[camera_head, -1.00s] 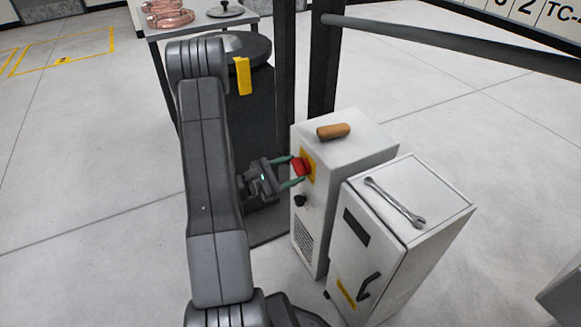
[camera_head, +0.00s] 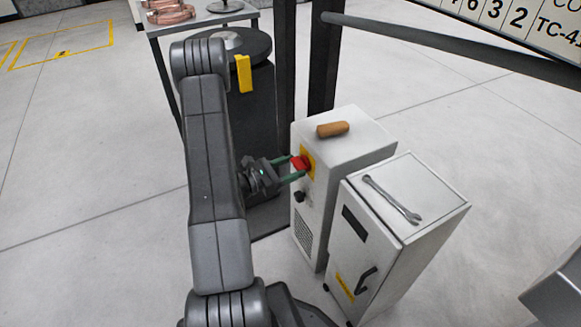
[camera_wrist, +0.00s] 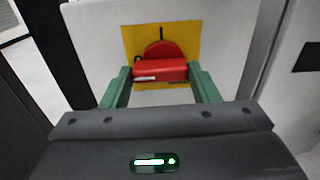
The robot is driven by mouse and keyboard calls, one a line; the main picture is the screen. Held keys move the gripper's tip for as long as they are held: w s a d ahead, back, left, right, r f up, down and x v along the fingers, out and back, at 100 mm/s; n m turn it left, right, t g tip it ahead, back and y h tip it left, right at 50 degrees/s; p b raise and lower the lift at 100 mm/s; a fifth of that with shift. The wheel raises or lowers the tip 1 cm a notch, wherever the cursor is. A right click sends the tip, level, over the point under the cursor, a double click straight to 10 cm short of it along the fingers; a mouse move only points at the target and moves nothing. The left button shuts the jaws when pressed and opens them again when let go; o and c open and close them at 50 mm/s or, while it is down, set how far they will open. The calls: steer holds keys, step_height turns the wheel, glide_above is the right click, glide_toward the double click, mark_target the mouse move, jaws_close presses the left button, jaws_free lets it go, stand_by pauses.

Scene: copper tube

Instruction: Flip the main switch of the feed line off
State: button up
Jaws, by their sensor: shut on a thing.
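The main switch is a red rotary handle (camera_head: 299,162) on a yellow plate (camera_head: 308,160), on the front of a white cabinet (camera_head: 310,215). In the wrist view the red handle (camera_wrist: 160,71) is a thick bar lying level across a round red base. A short black mark stands at the top of the yellow plate (camera_wrist: 190,40). My gripper (camera_head: 297,166) has its green fingers on both sides of the handle. In the wrist view my gripper (camera_wrist: 160,77) is shut on the bar's two ends. The lower part of the plate is partly hidden.
A brown cylindrical piece (camera_head: 333,129) lies on the cabinet top. A second white cabinet (camera_head: 400,215) with a wrench (camera_head: 392,200) stands close at the right. A dark post (camera_head: 323,60) rises behind. A table with copper coils (camera_head: 170,13) is at the back left.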

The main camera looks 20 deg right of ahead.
steer(key=o, duration=1)
steer(key=shift+a, duration=0.15)
steer(key=a, duration=0.4)
steer(key=a+p, duration=0.1)
steer(key=a, duration=0.4)
steer(key=s+a+p, duration=0.1)
steer(key=a, duration=0.3)
steer(key=shift+a, duration=0.25)
steer(key=shift+w+d+b, duration=0.15)
steer(key=shift+d+b, duration=0.2)
steer(key=shift+d, duration=1.95)
steer(key=shift+w+d+b, duration=0.2)
steer(key=shift+d+b, duration=0.1)
steer(key=shift+d, duration=2)
steer(key=shift+w+d+b, duration=0.15)
steer(key=shift+d+b, duration=0.2)
steer(key=shift+d, duration=1.95)
